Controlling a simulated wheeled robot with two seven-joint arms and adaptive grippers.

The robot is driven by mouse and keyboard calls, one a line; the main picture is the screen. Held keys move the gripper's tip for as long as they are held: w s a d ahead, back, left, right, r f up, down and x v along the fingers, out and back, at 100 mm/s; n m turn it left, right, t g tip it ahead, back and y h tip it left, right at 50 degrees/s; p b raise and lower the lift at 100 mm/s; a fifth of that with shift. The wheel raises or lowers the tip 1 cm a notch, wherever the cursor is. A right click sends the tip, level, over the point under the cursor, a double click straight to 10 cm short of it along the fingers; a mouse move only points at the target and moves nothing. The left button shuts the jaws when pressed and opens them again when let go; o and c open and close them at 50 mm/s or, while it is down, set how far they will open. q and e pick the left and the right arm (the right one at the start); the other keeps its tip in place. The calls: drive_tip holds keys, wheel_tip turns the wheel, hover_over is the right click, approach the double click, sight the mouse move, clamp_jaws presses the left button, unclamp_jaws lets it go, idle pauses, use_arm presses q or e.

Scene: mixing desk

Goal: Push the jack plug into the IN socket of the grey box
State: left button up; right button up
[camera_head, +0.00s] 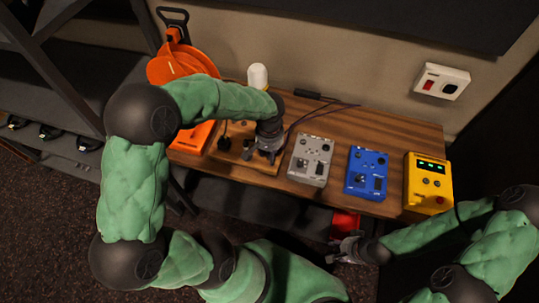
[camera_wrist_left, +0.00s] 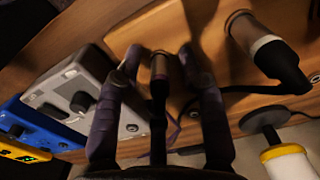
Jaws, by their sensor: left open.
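The grey box (camera_head: 311,160) stands on the wooden desk, with knobs on its top; it also shows at the left of the left wrist view (camera_wrist_left: 75,92). I cannot make out its IN socket. My left gripper (camera_head: 266,152) is low over the desk just left of the grey box. In the left wrist view its fingers (camera_wrist_left: 158,58) are apart, on either side of a slim dark plug with a metal collar (camera_wrist_left: 159,68). I cannot tell whether they touch it. My right gripper (camera_head: 345,249) is in front of the desk, too small to read.
A blue box (camera_head: 366,172) and a yellow box (camera_head: 430,182) stand right of the grey box. A thicker plug with a black cable (camera_wrist_left: 262,45) is near the left gripper. A white cylinder (camera_head: 258,77) and orange reel (camera_head: 178,62) stand behind. Thin cables cross the desk.

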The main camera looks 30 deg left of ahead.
idle(0.9)
use_arm(q)
clamp_jaws()
drive_tip(key=shift+r, duration=0.2)
drive_tip(key=shift+r+p, duration=2.15)
drive_tip(key=shift+r, duration=0.7)
